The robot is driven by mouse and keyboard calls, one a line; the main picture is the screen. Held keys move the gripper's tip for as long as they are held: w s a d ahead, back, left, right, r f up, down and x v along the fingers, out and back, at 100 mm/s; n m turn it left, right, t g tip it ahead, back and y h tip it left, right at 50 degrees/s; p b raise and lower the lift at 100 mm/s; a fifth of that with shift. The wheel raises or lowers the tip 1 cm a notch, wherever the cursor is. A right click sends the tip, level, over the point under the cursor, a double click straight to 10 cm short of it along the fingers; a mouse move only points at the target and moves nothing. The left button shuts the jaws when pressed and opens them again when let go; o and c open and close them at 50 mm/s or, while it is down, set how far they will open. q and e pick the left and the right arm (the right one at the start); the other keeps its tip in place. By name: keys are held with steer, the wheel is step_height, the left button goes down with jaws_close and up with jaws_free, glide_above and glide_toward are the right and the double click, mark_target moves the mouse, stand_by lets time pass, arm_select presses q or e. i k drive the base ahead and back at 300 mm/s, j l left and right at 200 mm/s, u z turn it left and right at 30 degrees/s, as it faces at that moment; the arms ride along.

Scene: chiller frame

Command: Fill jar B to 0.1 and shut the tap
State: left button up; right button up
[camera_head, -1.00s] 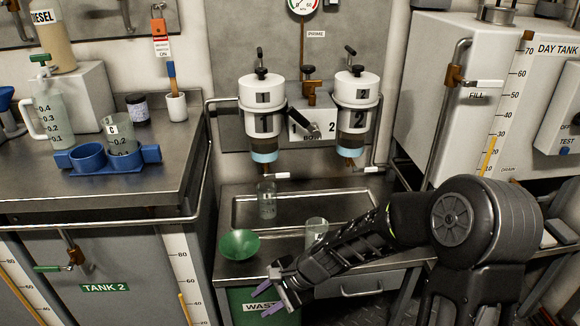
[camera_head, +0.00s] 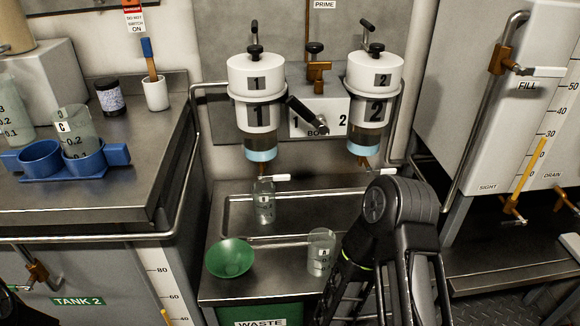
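A clear jar (camera_head: 264,203) stands upright in the metal tray (camera_head: 300,207), under the drain of filter 1 (camera_head: 257,105). Its label and liquid level are too small to read. A small tap with a white lever (camera_head: 277,177) sits at that drain, just above the jar; the lever points right. Another clear jar (camera_head: 320,252), apparently marked A, stands on the front ledge. Jar C (camera_head: 76,130) sits in the blue holder (camera_head: 117,154) on the left bench. My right arm covers the front right of the counter; its gripper is out of view. My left gripper is not in view.
A selector lever (camera_head: 307,115) sits between the filters. The tray's middle is clear.

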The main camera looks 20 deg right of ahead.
mark_target(262, 179)
steer(key=k+j+u, duration=0.75)
steer(key=k, duration=0.15)
